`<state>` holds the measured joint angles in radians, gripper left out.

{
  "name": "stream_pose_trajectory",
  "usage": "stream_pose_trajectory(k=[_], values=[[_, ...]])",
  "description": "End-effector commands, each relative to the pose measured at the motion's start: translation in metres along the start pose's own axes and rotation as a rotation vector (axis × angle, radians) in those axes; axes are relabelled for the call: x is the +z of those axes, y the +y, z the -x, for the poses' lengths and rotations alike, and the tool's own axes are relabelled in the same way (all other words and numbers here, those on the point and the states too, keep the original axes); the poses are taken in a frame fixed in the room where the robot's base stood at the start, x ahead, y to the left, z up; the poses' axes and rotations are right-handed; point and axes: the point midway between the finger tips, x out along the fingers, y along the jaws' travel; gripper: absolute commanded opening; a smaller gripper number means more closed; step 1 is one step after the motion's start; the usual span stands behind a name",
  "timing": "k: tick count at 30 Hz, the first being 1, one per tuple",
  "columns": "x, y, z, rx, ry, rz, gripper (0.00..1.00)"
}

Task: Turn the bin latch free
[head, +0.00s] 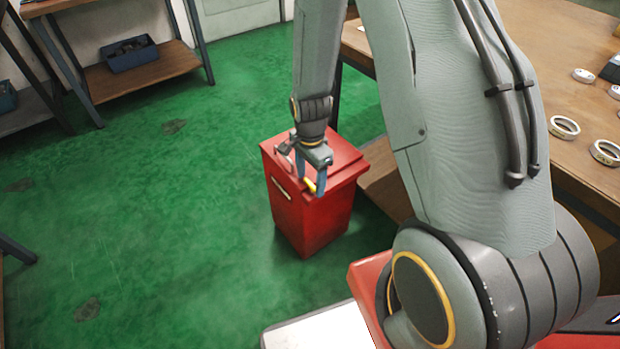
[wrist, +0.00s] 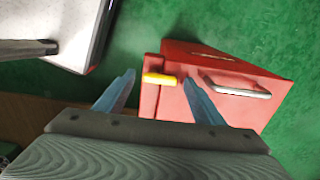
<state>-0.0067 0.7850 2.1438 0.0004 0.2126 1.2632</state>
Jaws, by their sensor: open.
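A red bin (head: 312,215) with a red lid stands on the green floor, below my arm in the head view. My gripper (head: 302,178) is at the front edge of the lid.
A wooden table (head: 570,105) with several pale rings (head: 564,127) stands to the right of the bin. A wooden shelf (head: 140,75) with a dark blue box (head: 131,54) stands at the back left. The green floor left of the bin is clear.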

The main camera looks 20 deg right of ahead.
Motion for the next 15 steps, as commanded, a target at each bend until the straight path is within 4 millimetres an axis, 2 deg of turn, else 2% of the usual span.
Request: stream_pose_trajectory(k=[6,8,13,14,15], values=[[0.0000,0.0000,-0.0001,0.000,0.000,0.000,0.62],[-0.0001,0.0000,0.0000,0.000,0.000,0.000,0.54],[-0.0001,0.0001,0.0001,0.000,0.000,0.000,0.25],[0.0000,0.0001,0.0001,0.000,0.000,0.000,0.21],[0.0000,0.0001,0.0001,0.000,0.000,0.000,0.21]])
